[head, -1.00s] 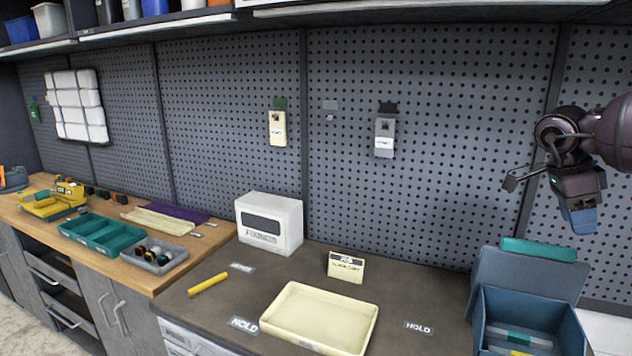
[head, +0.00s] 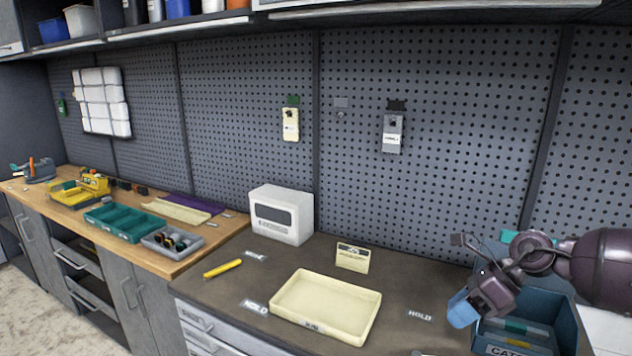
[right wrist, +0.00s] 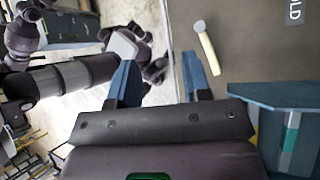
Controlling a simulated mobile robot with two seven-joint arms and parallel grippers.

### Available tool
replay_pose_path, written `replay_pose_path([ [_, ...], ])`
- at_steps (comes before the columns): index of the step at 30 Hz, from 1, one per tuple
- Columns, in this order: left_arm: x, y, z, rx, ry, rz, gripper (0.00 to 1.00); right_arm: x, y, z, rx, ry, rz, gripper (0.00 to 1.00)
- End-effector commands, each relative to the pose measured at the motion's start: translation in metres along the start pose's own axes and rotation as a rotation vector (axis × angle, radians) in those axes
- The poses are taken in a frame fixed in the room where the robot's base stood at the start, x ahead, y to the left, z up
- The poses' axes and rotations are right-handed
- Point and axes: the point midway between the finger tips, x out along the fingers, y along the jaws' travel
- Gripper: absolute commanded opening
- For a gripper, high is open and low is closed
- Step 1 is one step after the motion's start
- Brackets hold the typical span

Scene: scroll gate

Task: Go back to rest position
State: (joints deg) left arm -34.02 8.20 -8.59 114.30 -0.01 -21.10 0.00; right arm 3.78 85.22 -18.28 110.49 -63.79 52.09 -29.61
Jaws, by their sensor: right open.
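My right gripper (head: 462,308) is in front of the blue box at the right end of the dark counter, with its blue fingers pointing down and left. In the right wrist view the two fingers (right wrist: 160,78) are apart with nothing held between them. Behind the gripper, the blue box (head: 560,335) holds grey and teal items and is partly hidden by my arm. My left gripper does not show clearly in either view.
A cream tray (head: 372,318), a yellow marker (head: 222,268), a small sign (head: 352,257) and a white dispenser (head: 282,215) stand on the counter. A pale handle-like object (right wrist: 208,50) lies near the counter edge.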

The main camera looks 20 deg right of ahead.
Motion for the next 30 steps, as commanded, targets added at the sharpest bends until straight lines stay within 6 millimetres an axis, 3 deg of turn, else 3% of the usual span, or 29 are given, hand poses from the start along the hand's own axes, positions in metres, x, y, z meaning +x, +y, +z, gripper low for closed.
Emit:
replay_pose_path([
  [1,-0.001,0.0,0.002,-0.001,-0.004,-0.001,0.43,0.018,0.011,0.006,0.053,-0.1,0.041,0.45],
  [3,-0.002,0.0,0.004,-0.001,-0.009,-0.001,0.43,0.036,0.024,0.018,0.14,-0.244,0.085,0.45],
  [6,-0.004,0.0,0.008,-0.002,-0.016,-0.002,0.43,0.054,0.039,0.033,0.285,-0.441,0.141,0.45],
  [12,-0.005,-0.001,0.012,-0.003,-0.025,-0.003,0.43,0.069,0.054,0.052,0.643,-0.802,0.226,0.45],
  [16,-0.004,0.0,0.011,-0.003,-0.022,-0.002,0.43,0.071,0.053,0.052,0.915,-1.008,0.261,0.45],
  [23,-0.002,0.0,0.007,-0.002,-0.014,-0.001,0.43,0.075,0.044,0.021,1.456,-1.304,0.268,0.45],
  [30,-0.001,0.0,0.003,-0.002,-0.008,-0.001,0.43,0.093,0.048,-0.044,2.075,-1.494,0.189,0.45],
])
